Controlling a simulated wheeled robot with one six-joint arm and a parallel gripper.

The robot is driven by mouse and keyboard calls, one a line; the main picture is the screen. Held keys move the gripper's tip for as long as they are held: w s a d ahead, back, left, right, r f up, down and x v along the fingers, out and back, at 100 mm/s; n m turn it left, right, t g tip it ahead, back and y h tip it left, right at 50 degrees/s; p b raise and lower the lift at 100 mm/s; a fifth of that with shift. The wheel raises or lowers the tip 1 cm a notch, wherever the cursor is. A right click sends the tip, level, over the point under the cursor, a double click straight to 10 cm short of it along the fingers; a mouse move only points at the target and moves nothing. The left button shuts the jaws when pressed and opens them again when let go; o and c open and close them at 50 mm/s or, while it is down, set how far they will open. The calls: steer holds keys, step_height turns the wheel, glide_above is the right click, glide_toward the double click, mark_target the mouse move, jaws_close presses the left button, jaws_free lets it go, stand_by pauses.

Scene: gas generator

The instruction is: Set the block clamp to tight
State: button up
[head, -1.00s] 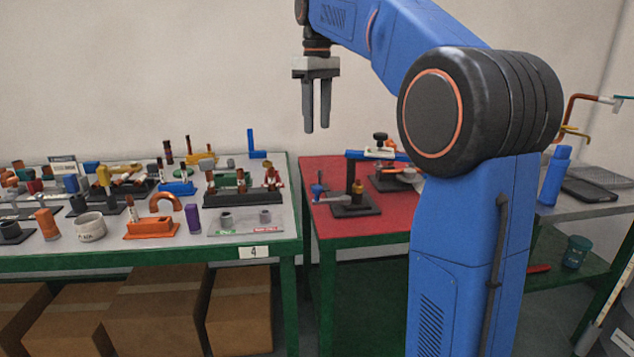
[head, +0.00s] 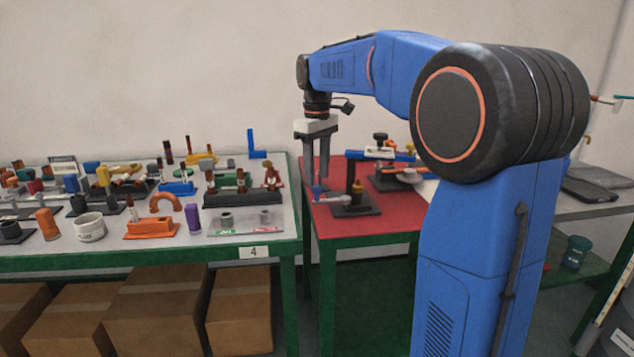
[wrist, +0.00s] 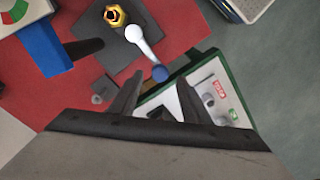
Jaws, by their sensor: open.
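On the red table (head: 405,213), a black base (head: 358,211) carries a brass-coloured post and a grey crank lever with a blue knob (head: 318,193); I take this for the block clamp. In the wrist view its brass nut (wrist: 115,16) is at the top, and the grey lever (wrist: 141,42) runs down and right to the blue knob (wrist: 160,73). My gripper (head: 315,184) points down at the knob. In the wrist view my gripper (wrist: 160,80) is open, with the knob appearing between its fingertips; contact cannot be told. No setting mark is readable.
The left table (head: 160,257) is crowded with parts.

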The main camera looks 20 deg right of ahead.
mark_target(317, 186)
steer(key=shift+f, duration=1.55)
jaws_close()
